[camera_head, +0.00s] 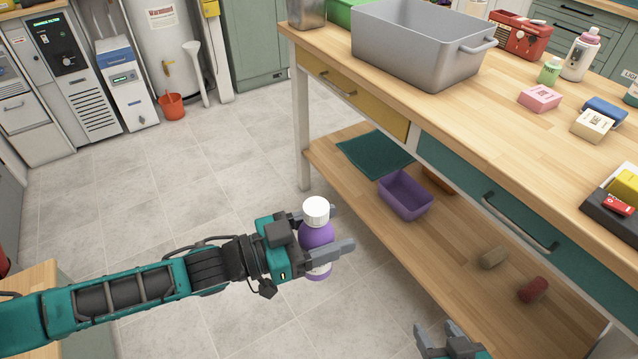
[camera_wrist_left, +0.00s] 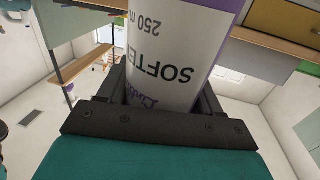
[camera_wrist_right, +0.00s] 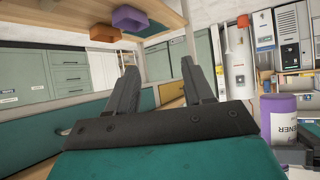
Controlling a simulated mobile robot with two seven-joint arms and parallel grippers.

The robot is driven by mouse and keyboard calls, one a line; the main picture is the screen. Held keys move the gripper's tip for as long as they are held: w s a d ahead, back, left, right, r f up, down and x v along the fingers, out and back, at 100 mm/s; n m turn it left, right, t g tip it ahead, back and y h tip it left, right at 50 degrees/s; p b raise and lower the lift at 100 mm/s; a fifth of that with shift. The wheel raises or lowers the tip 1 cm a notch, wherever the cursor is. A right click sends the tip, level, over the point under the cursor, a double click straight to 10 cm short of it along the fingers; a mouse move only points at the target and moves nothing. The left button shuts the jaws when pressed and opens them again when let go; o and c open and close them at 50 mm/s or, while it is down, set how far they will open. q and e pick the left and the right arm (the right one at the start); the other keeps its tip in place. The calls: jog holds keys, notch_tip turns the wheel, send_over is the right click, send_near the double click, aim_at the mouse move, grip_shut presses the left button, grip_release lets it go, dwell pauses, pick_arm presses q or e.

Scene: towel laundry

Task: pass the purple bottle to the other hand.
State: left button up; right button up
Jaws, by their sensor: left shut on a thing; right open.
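The purple bottle (camera_head: 317,236) with a white cap is upright in the air, between the jaws of my left gripper (camera_head: 327,229). My left gripper is shut on it. The left wrist view shows the bottle's white label (camera_wrist_left: 178,60) close up, with upside-down lettering. My right gripper (camera_head: 446,338) is at the bottom edge of the head view, to the right of the bottle and apart from it. Its jaws are open and empty in the right wrist view (camera_wrist_right: 160,85).
The wooden workbench (camera_head: 500,118) stands to the right, with a grey tub (camera_head: 415,50) on top. Its lower shelf (camera_head: 450,262) holds a purple bin (camera_head: 405,196) and a teal mat (camera_head: 375,155). Tiled floor (camera_head: 170,190) lies open around my left arm.

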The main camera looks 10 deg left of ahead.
jog(key=w+a+r+n+y, duration=0.2)
jog(key=w+a+r+y, duration=0.3)
jog(key=w+a+r, duration=1.2)
jog(key=a+r+n+g+y, duration=0.3)
jog(key=a+r+n+g, duration=0.15)
jog(key=a+r, duration=0.65)
notch_tip(320, 180, up, 7)
jog(key=n+g+h, duration=0.3)
jog(key=g+h, duration=0.4)
jog(key=h, duration=0.4)
send_over(316, 206)
jog(key=shift+t, duration=0.25)
notch_tip(316, 206, down, 12)
jog(key=shift+r, duration=0.15)
jog(key=shift+c, duration=0.2)
